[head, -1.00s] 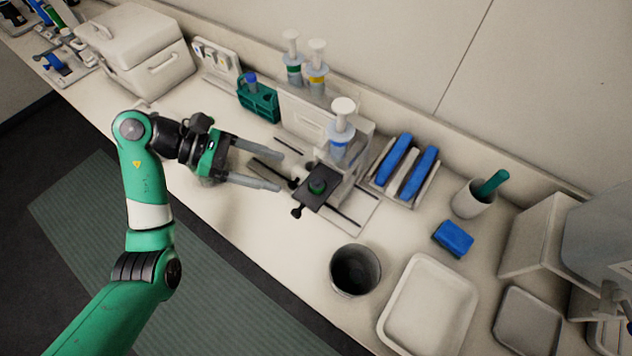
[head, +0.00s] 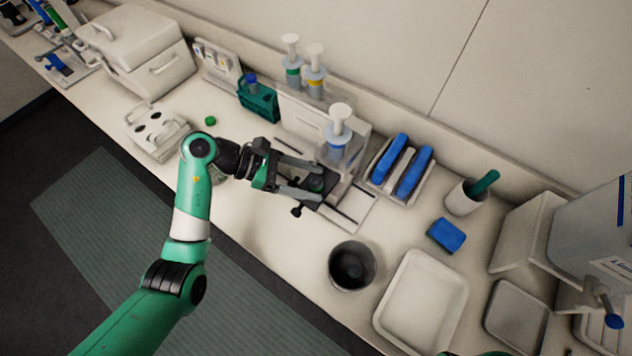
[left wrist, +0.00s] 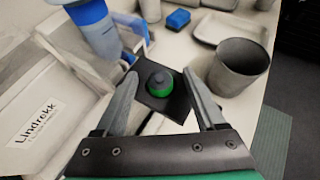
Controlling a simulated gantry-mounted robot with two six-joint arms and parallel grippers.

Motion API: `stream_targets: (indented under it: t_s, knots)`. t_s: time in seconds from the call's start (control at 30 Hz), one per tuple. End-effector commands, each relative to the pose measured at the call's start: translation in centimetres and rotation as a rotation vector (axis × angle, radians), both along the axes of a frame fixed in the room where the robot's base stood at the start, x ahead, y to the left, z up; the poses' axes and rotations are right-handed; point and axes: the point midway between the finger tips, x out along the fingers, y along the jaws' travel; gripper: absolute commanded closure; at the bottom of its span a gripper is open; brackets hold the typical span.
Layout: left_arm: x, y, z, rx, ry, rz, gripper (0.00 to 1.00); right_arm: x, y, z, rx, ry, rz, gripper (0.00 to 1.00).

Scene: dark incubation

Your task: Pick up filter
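A small round filter (head: 317,184), green with a dark top, sits on a black plate of the stand below a blue-banded syringe (head: 338,132). In the left wrist view the filter (left wrist: 159,84) lies between my fingers, with the black plate (left wrist: 178,104) under it. My left gripper (head: 320,182) is open, one finger on each side of the filter; the left wrist view shows gaps between the fingers (left wrist: 160,76) and the filter. Whether the fingers are level with it is hard to tell. My right gripper is not in view.
A dark grey cup (head: 352,267) stands close in front of the stand, with a white tray (head: 378,318) to its right. A rack of blue pieces (head: 425,187) is right of the stand. A white holder (head: 140,118) and a green cap (head: 210,121) are at left.

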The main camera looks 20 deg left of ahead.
Motion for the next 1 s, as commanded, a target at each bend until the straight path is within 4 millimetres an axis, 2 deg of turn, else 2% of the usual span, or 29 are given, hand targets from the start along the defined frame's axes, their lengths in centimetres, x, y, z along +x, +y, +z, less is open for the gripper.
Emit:
stream_targets:
  t_s: [0.03,0.07,0.37,0.77,0.87,1.0]
  knots:
    - [0.0,0.0,0.0,0.000,0.000,0.000,0.39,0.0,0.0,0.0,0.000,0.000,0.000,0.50]
    - [0.0,0.0,0.0,0.000,0.000,0.000,0.44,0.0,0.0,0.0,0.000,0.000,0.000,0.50]
    - [0.0,0.0,0.1,0.000,0.000,0.000,0.98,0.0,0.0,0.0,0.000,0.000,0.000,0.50]
    - [0.0,0.0,0.6,-0.001,-0.001,0.000,1.00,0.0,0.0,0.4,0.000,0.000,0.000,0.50]
    - [0.1,-0.1,1.7,0.000,-0.002,-0.003,1.00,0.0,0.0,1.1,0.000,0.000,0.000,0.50]
    - [0.1,-0.4,4.5,-0.001,-0.001,-0.011,1.00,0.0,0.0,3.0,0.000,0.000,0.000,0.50]
